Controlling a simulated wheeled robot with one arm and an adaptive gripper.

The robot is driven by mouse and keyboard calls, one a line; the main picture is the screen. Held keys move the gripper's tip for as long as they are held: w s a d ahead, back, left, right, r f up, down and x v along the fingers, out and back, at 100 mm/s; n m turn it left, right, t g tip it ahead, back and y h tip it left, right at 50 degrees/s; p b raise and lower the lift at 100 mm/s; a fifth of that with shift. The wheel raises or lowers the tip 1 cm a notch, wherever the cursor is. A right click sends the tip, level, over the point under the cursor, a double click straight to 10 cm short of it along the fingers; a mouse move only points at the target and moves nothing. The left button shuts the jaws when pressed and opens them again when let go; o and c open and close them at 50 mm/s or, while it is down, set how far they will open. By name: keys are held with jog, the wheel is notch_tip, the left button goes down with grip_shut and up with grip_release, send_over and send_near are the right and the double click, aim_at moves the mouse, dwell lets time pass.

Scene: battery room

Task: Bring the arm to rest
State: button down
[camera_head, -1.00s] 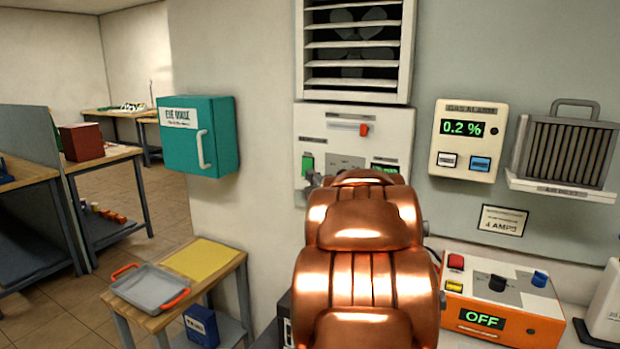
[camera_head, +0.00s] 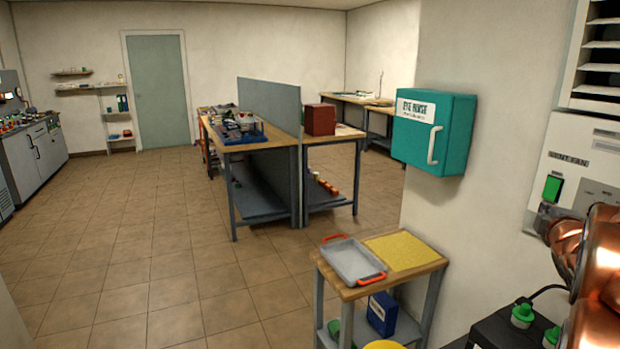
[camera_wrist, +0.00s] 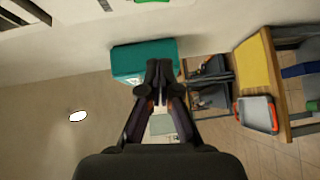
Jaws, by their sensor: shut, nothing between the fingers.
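My copper-coloured arm (camera_head: 600,265) shows at the right edge of the head view, beside the vent fan panel on the wall. In the wrist view my gripper (camera_wrist: 159,68) is shut, with its dark fingertips together and nothing between them. The teal eye wash box (camera_wrist: 140,60) lies behind the fingertips in that view; I cannot tell the distance. The gripper's fingers are hard to make out in the head view.
The teal eye wash box (camera_head: 434,132) hangs on the wall. Below it a small wooden stand (camera_head: 425,262) holds a grey tray (camera_head: 354,263) and a yellow mat (camera_head: 402,250). Dark battery boxes with green caps (camera_head: 523,314) sit near my arm. The tiled floor at left is clear.

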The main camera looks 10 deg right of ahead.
jog(key=s+a+f+m+g+y+p, duration=0.1)
jog(key=s+a+f+m+g+y, duration=0.15)
jog(key=a+f, duration=0.4)
jog(key=s+a+f+m+g+y, duration=0.1)
jog(key=s+a+f+m+g, duration=0.2)
jog(key=a, duration=0.7)
jog(key=s+a+f+m+g+y+p, duration=0.1)
jog(key=s+a+f+m+g+y, duration=0.15)
jog(key=a+f, duration=0.4)
jog(key=s+a+f+m+g+y, duration=0.2)
jog(key=s+a+g, duration=0.6)
jog(key=s+a, duration=1.2)
jog(key=s+y, duration=0.1)
jog(key=s, duration=0.2)
jog(key=shift+a+f, duration=0.15)
jog(key=shift+f, duration=0.15)
jog(key=shift+s+m, duration=0.1)
jog(key=shift+m, duration=0.2)
